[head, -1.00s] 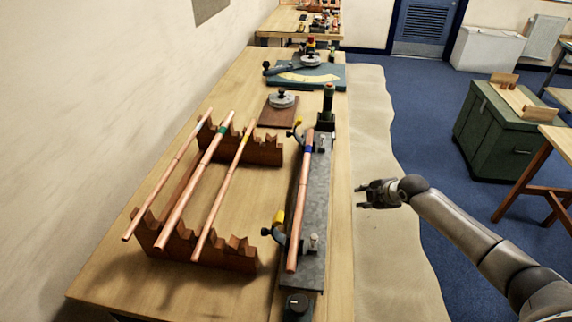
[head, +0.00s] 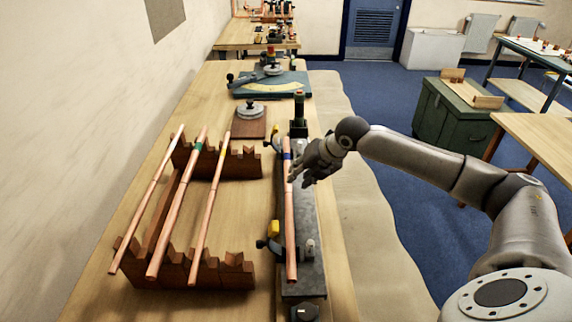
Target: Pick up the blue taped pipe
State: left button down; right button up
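The blue taped pipe (head: 290,222) is a copper pipe with a blue band near its far end. It lies lengthwise on the long grey metal fixture (head: 306,240) at the bench's right side. My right gripper (head: 297,178) is at the pipe's upper part, just below the blue band, reaching in from the right. Its fingers are seen from behind and partly overlap, so I cannot tell whether they are open or closed, or touch the pipe. My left gripper is not in view.
Three more copper pipes, one with green tape (head: 182,195) and one with yellow tape (head: 212,200), rest on notched wooden racks (head: 190,270) at left. A round weight on a brown board (head: 251,122) and a blue-green plate (head: 270,86) stand farther back.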

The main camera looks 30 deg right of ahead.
jog(key=shift+w+a+f, duration=0.15)
jog(key=shift+w+f, duration=0.05)
jog(key=shift+f, duration=0.1)
jog(key=shift+w+a+f+p, duration=0.15)
jog(key=shift+w+f+p, duration=0.15)
jog(key=shift+f+p, duration=0.15)
jog(key=p+x, duration=0.1)
jog(key=x, duration=0.2)
jog(key=shift+f, duration=0.15)
jog(key=shift+w+f, duration=0.3)
jog(key=shift+f, duration=0.05)
grip_shut()
jog(key=shift+r, duration=0.1)
